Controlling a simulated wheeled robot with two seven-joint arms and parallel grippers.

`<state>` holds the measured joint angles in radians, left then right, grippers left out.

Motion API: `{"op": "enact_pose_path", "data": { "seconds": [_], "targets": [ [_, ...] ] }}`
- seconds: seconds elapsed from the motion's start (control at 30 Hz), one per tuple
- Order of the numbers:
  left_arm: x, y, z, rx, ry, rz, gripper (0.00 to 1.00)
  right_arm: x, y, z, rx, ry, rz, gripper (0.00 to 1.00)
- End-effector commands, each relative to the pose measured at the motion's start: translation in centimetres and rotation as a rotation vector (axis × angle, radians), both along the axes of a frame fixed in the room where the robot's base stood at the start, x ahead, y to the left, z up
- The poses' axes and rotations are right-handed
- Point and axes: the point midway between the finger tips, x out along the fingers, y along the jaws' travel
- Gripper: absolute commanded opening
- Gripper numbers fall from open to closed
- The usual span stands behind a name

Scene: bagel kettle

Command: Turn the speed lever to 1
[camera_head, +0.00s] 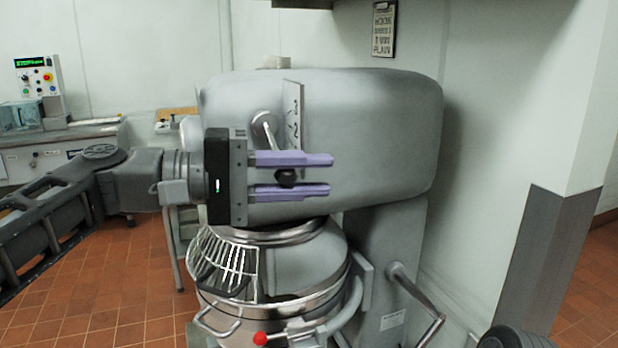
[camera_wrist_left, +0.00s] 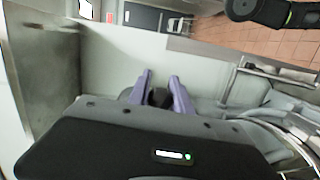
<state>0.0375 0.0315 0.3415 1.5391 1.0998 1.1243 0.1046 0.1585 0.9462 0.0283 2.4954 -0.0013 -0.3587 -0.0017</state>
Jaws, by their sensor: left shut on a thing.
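The speed lever (camera_head: 265,128) is a metal arm with a black knob (camera_head: 288,178), on the side of the large grey mixer (camera_head: 380,130). A pale plate (camera_head: 294,110) with dark marks stands just beside the lever's pivot. My left gripper (camera_head: 331,174) comes in from the left, its two purple fingers above and below the knob, shut on it. In the left wrist view the dark knob (camera_wrist_left: 159,98) shows between the purple fingers. The setting that the lever points to cannot be read. My right gripper is not clearly in view.
Below the gripper are the mixer's wire guard (camera_head: 225,262) and bowl (camera_head: 310,265). A red-knobbed lever (camera_head: 260,338) and a bent crank handle (camera_head: 418,300) stick out lower down. A wall corner (camera_head: 545,250) stands at right. The tiled floor at left is mostly clear.

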Motion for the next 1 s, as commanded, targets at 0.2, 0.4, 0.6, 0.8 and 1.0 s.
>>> {"op": "enact_pose_path", "data": {
  "seconds": [0.2,0.4,0.6,0.8,1.0],
  "targets": [
    [0.0,0.0,0.0,0.0,0.002,-0.001,0.4,0.0,0.0,0.0,0.0,0.0,0.0,0.42],
    [0.0,0.0,0.0,0.0,0.001,-0.001,0.47,0.0,0.0,0.0,0.0,0.0,0.0,0.42],
    [0.0,0.2,0.0,-0.001,0.001,0.0,0.47,0.0,0.0,-0.1,0.0,0.0,0.0,0.42],
    [-0.4,2.3,0.1,-0.001,0.0,0.002,0.47,0.0,0.0,-0.5,0.0,0.0,0.0,0.42],
    [-0.9,5.7,0.3,-0.001,0.0,0.002,0.47,0.0,0.0,-0.9,0.0,0.0,0.0,0.42]
  ]
}}
